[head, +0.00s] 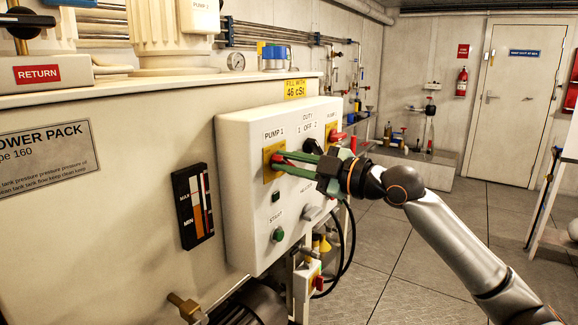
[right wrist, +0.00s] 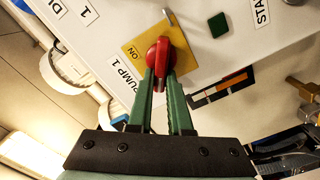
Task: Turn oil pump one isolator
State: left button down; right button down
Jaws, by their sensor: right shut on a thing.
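The pump 1 isolator is a red rotary handle (right wrist: 158,57) on a yellow plate (head: 270,160) at the left of the white control box (head: 240,200). The label PUMP 1 is above it in the head view. My right gripper (head: 282,161) reaches in from the right with green fingers. In the right wrist view its fingers (right wrist: 167,80) are shut on the red handle, one on each side. The word ON shows on the plate beside the handle in that view. The handle is mostly hidden by the fingers in the head view. My left gripper is not in view.
A second isolator on a yellow plate (head: 331,131) is at the box's right, partly behind my arm. The duty knob (head: 312,146) sits between them. Below are a green start button (head: 278,234) and a level gauge (head: 193,205) to the left. Black cables (head: 350,235) hang at right.

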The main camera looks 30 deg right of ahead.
jog(key=shift+a+f+n+p, duration=0.1)
jog(key=shift+f+n, duration=0.1)
jog(key=shift+n, duration=1)
jog(key=shift+a+f+n+p, duration=0.1)
jog(key=shift+f+n, duration=0.05)
jog(key=shift+n, duration=1.05)
jog(key=shift+f+n+p, duration=0.1)
jog(key=shift+f+n, duration=0.1)
jog(key=shift+n, duration=1)
jog(key=shift+f, duration=0.1)
jog(key=c, duration=0.8)
grip_release()
jog(key=shift+c, duration=0.2)
jog(key=shift+s, duration=0.1)
